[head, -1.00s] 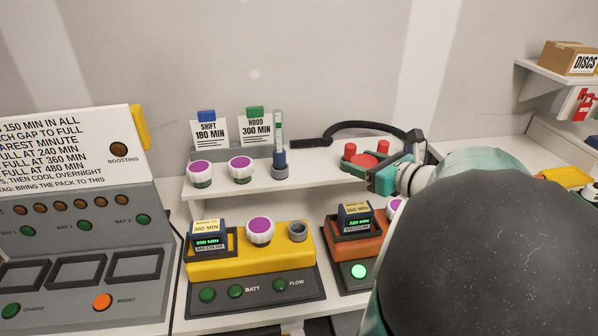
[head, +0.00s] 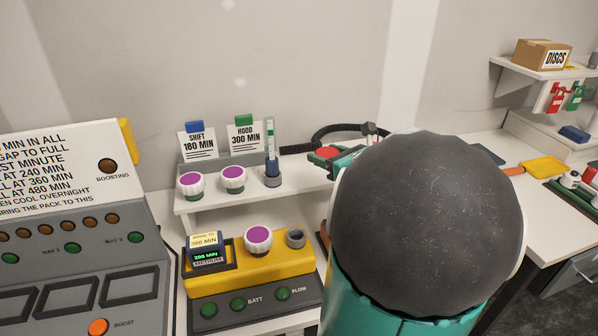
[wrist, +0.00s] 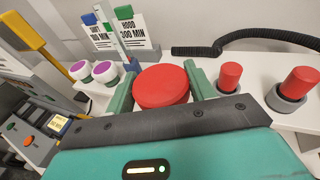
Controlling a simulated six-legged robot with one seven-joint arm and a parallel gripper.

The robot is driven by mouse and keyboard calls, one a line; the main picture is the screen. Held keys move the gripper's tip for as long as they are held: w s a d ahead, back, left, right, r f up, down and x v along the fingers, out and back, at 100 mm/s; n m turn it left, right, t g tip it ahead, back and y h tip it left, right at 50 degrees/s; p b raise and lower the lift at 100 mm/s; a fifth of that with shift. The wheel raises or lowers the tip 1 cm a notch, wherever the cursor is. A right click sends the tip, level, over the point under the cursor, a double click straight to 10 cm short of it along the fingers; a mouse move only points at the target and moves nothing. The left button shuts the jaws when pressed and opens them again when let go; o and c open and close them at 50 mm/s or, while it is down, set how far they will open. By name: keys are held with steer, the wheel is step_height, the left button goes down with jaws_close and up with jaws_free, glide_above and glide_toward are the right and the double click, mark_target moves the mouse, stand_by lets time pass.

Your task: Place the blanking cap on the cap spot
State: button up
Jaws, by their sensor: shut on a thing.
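A round red cap (wrist: 162,86), which I take for the blanking cap, sits between the two green fingers of my gripper (wrist: 163,90) in the wrist view. The gripper is shut on it. In the head view my gripper (head: 333,157) is over the right part of the white shelf (head: 225,190), with the red cap (head: 325,152) showing at its tip. My arm hides much of the gripper there. I cannot tell whether the cap touches the shelf. I cannot make out a marked cap spot; it may be hidden under the cap or arm.
Two red plugs (wrist: 230,77) (wrist: 300,81) stand in grey rings right of the gripper. A black hose (wrist: 250,42) lies behind. White-and-purple knobs (head: 233,178), a slim tube (head: 270,145) and sign cards (head: 245,132) stand left. A yellow unit (head: 230,273) sits below the shelf.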

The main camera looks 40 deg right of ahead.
steer(key=w, duration=0.1)
steer(key=w+f, duration=0.1)
steer(key=w+d+f, duration=0.1)
steer(key=w, duration=0.1)
glide_above(307, 177)
steer(key=s, duration=0.1)
step_height(307, 177, down, 5)
steer(key=shift+a, duration=0.1)
steer(key=shift+w+f, duration=0.3)
steer(key=shift+f, duration=0.1)
steer(key=shift+w+f, duration=0.1)
steer(key=shift+f, duration=1.5)
steer(key=shift+f, duration=0.15)
steer(key=o, duration=1.1)
steer(key=shift+c, duration=0.2)
